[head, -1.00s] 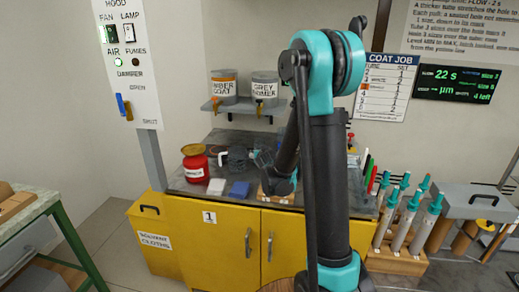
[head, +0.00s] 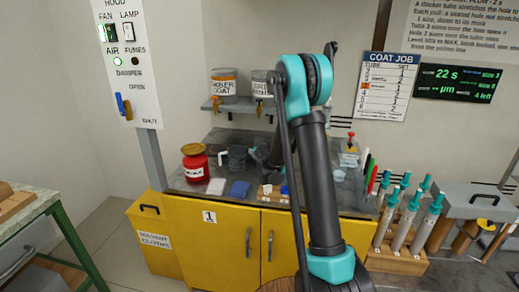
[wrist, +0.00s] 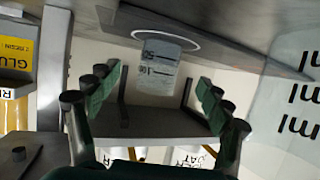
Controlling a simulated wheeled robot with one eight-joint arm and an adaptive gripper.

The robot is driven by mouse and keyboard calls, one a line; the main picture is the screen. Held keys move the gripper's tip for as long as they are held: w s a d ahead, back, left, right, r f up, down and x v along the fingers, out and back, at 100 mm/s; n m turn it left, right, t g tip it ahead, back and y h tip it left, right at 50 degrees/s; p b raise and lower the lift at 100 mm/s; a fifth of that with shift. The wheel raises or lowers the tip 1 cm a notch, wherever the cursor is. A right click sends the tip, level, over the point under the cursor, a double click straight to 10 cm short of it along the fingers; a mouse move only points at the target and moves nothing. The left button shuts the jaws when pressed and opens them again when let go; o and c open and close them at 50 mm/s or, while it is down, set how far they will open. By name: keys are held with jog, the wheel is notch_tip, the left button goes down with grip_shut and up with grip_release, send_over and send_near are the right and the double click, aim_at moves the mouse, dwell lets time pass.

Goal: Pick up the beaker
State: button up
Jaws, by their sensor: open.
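A pale see-through vessel with dark markings, apparently the beaker (wrist: 160,68), stands at the centre of the upside-down wrist view, inside a pale ring on the bench. My gripper (wrist: 155,101) is open, with one finger on each side of that vessel in the picture. I cannot tell how far ahead of the fingertips it is. In the head view my arm hides that spot and most of the gripper.
A shelf (head: 238,109) with paint cans hangs behind. A red-topped container (head: 349,154) and upright pens (head: 371,175) stand to the right.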

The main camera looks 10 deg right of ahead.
jog(key=x, duration=0.5)
jog(key=shift+w+f, duration=0.15)
jog(key=shift+w, duration=0.1)
jog(key=c, duration=1.4)
